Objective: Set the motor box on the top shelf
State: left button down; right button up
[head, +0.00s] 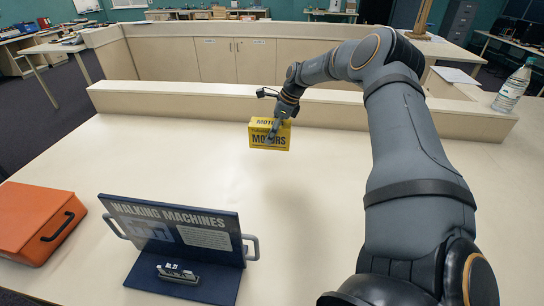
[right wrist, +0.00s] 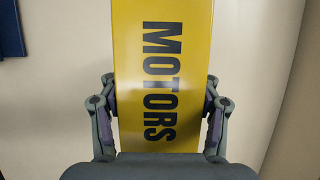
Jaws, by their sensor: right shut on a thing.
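The motor box (head: 262,141) is yellow with dark "MOTORS" lettering. In the head view my right gripper (head: 273,132) is shut on it, and a shadow lies on the table nearer to me, so the box looks held above the surface. In the right wrist view the box (right wrist: 160,60) stands between the two fingers of my right gripper (right wrist: 160,112), one on each side. The long raised cream shelf (head: 190,102) runs along the back of the table, just behind the box. Which shelf counts as the top one I cannot tell. My left gripper is not in view.
A dark blue "WALKING MACHINES" display board (head: 185,228) with side handles stands at the front. An orange case (head: 38,218) lies at the left. A water bottle (head: 512,88) stands at the right end of the raised shelf. The table's middle is clear.

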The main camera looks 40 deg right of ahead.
jog(key=shift+w, duration=0.1)
jog(key=s+a+f+b, duration=0.2)
jog(key=a+f+b, duration=0.1)
jog(key=b, duration=0.1)
jog(key=s+a+f+b, duration=0.2)
jog(key=s+a+b, duration=0.1)
jog(key=a+b, duration=0.1)
jog(key=s+a+f+b, duration=0.2)
jog(key=a+f+b, duration=0.1)
jog(key=b, duration=0.1)
jog(key=shift+s+a+f+b, duration=0.25)
jog(key=shift+a+f+b, duration=0.05)
jog(key=shift+b, duration=0.05)
jog(key=shift+s+a+f, duration=0.2)
jog(key=shift+a+f, duration=0.1)
jog(key=shift+f, duration=0.05)
notch_tip(320, 180, down, 4)
jog(key=shift+a+r, duration=0.1)
jog(key=shift+r, duration=0.05)
jog(key=shift+s, duration=0.1)
